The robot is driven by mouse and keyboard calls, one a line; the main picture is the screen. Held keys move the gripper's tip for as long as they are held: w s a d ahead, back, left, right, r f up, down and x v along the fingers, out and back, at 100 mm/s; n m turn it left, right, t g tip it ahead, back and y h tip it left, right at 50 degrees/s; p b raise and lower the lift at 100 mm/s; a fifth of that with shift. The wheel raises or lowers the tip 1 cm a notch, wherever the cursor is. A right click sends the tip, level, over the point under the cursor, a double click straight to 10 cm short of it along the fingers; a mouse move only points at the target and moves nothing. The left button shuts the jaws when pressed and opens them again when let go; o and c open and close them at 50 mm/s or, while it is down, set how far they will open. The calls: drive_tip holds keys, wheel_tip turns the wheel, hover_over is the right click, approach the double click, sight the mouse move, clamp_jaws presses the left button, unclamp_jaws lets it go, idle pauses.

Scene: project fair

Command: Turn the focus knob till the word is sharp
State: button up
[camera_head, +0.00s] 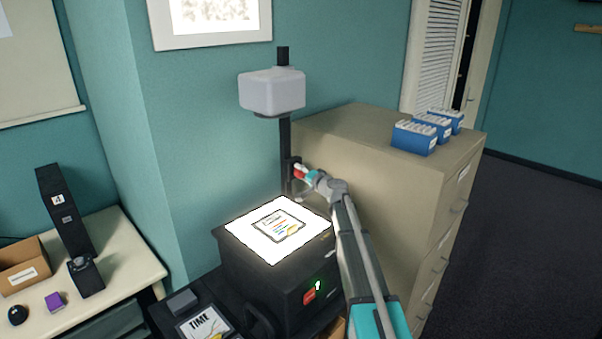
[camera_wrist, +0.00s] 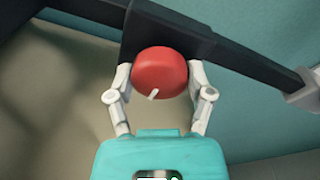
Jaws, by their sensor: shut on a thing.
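The focus knob is a round red knob (camera_wrist: 158,74) with a short white mark near its lower edge. It sits on the dark post of the overhead projector, and a bit of it shows in the head view (camera_head: 300,171). My gripper (camera_wrist: 160,80) is shut on the knob, one finger on each side. The projector (camera_head: 277,280) is a black box with a brightly lit top. The white projector head (camera_head: 272,92) is high on the post. The screen (camera_head: 210,15) at the top shows only a blurred grey patch.
A beige filing cabinet (camera_head: 370,150) stands close behind and right of my arm, with blue boxes (camera_head: 415,138) on top. A white table (camera_head: 110,262) at left holds a dark stand, a carton and small items. A sheet marked TIME (camera_head: 207,322) lies in front of the projector.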

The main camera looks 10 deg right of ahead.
drive_tip(key=shift+m, duration=1.5)
drive_tip(key=o, duration=1.1)
drive_tip(key=shift+n, duration=0.5)
